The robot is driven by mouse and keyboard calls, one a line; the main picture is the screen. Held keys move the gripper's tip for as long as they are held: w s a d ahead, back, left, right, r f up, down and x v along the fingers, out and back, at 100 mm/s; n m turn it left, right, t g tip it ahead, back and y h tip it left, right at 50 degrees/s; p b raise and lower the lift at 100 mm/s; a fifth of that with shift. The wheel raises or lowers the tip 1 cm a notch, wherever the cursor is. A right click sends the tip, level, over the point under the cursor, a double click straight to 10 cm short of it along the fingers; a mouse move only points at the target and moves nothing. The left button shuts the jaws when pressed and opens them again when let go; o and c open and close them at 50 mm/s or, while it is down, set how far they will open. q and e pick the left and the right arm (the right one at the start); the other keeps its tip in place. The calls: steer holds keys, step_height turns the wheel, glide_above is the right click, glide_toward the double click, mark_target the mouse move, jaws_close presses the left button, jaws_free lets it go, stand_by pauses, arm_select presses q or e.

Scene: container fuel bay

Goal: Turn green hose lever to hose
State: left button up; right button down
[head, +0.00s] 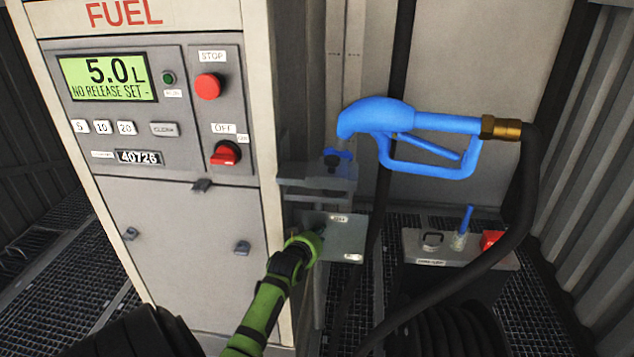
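A green bar with black sections (264,308) runs from the bottom edge up to a small grey plate (346,238). Its upper end has a round green collar beside the left part of the plate. The plate carries two small white labels, one at the top and one at lower right, too small to read. A large dark ribbed shape at lower left is cut off and unclear.
The fuel cabinet (180,250) fills the left, with a display, a red stop button (208,86) and a red switch (226,153). A blue nozzle (380,118) with a black hose (520,200) is above the plate. A grey box (450,250) with a blue lever (466,220) stands right.

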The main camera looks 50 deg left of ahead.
arm_select(q)
steer(key=shift+o, duration=0.5)
steer(key=shift+a, duration=0.1)
steer(key=shift+s+d+r, duration=0.1)
steer(key=shift+s+d, duration=0.15)
steer(key=shift+s, duration=0.1)
steer(key=v, duration=1.1)
steer(key=shift+r, duration=0.1)
